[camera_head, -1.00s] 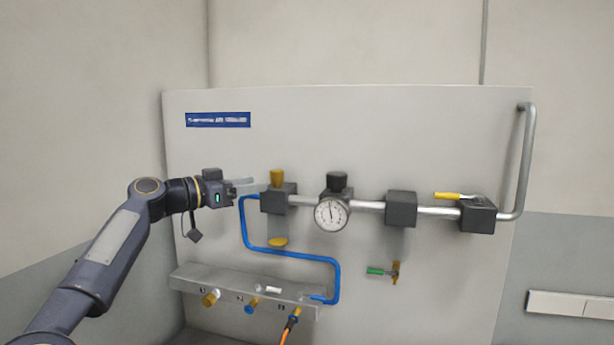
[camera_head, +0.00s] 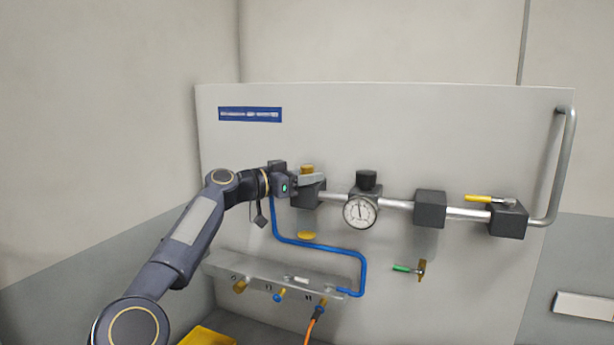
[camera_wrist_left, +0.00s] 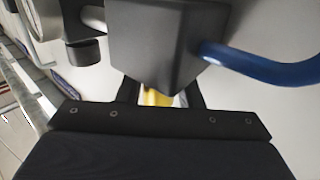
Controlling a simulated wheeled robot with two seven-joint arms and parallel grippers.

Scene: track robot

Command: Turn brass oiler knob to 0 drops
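The brass oiler knob (camera_head: 307,168) sits on top of the dark oiler block (camera_head: 310,196) at the left end of the pipe. My left gripper (camera_head: 312,180) is level with the knob, its fingers reaching in front of the knob's lower part, so only the top shows. In the left wrist view, which is upside down, the knob shows as a yellow patch (camera_wrist_left: 156,97) between the two spread fingers, below the block (camera_wrist_left: 165,45). A gap shows beside it, so the gripper looks open around the knob. Knob markings are not readable. My right gripper is out of view.
A pressure gauge (camera_head: 360,212) with a black knob stands right of the oiler. A blue hose (camera_head: 325,246) loops below. A yellow-handled valve (camera_head: 508,220) is at the far right. A port rail (camera_head: 270,275) juts out below.

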